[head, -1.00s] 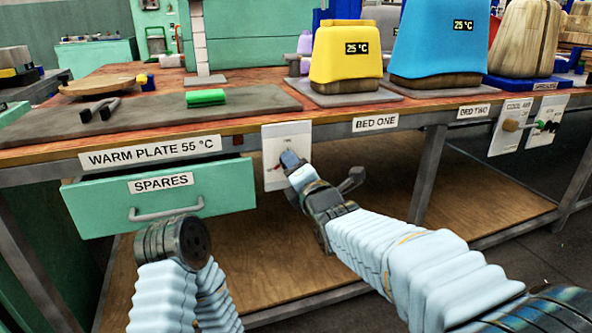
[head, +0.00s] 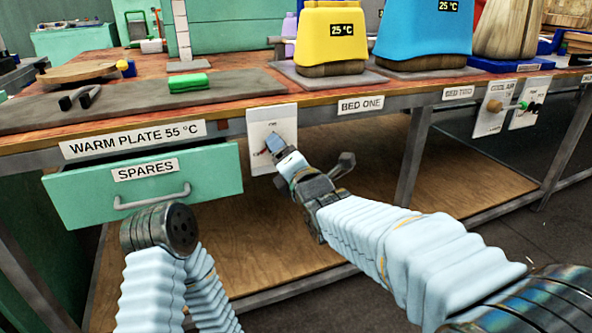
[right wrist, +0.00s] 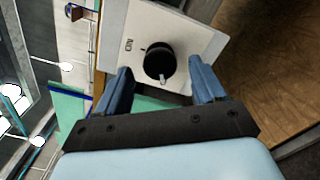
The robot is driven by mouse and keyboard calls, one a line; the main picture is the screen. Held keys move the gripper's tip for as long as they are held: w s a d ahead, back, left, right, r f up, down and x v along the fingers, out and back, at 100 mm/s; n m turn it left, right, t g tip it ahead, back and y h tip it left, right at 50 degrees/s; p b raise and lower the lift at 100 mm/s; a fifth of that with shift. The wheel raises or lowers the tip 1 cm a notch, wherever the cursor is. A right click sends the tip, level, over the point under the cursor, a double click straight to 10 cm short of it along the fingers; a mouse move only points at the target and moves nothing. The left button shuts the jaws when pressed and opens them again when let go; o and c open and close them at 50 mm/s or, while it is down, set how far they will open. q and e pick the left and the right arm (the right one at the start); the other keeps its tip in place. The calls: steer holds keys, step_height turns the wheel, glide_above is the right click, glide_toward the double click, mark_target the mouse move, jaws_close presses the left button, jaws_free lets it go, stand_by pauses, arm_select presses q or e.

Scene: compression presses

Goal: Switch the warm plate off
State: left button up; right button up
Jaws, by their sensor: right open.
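A white switch panel (head: 287,121) hangs under the bench's front edge, right of the label "WARM PLATE 55 °C" (head: 134,138). In the right wrist view the panel (right wrist: 195,35) carries a round black knob (right wrist: 158,60) with a pale pointer and small lettering I cannot read surely. My right gripper (head: 276,147) is at the panel, hiding most of the knob in the head view. In the right wrist view its blue fingers (right wrist: 160,76) are apart on either side of the knob, with gaps visible. The grey warm plate (head: 120,110) lies on the bench. My left gripper is out of view.
A green block (head: 188,82) and dark tongs (head: 80,97) lie on the plate. The green "SPARES" drawer (head: 90,198) is below, left of the panel. Yellow (head: 325,50) and blue (head: 418,40) presses read 25 °C. Other knob panels (head: 490,106) hang farther right.

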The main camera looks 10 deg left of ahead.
steer(key=p+v, duration=0.1)
steer(key=v, duration=1.1)
steer(key=shift+d, duration=0.1)
steer(key=w+d+f+m+g+h+p, duration=0.1)
steer(key=d+f+m+g+h+p, duration=0.1)
steer(key=d+f+m, duration=0.5)
steer(key=w+d+f+m+g+h+p, duration=0.1)
steer(key=d+f+m+g+h+p, duration=0.15)
steer(key=f, duration=0.85)
steer(key=d+f+m+g+h+p, duration=0.1)
steer(key=d+f+m+g+h, duration=0.15)
steer(key=d+f+m, duration=0.5)
steer(key=s+d+f+m+g+p, duration=0.1)
steer(key=s+f+m+g+p, duration=0.1)
steer(key=s+f+m, duration=0.6)
steer(key=s+d+f+m+g+y+p, duration=0.1)
steer(key=s+d+f+m+g+p, duration=0.1)
steer(key=s+f+m+g, duration=0.3)
steer(key=s+f+m, duration=0.2)
steer(key=s+f, duration=0.2)
steer(key=s, duration=0.1)
steer(key=shift+m, duration=0.4)
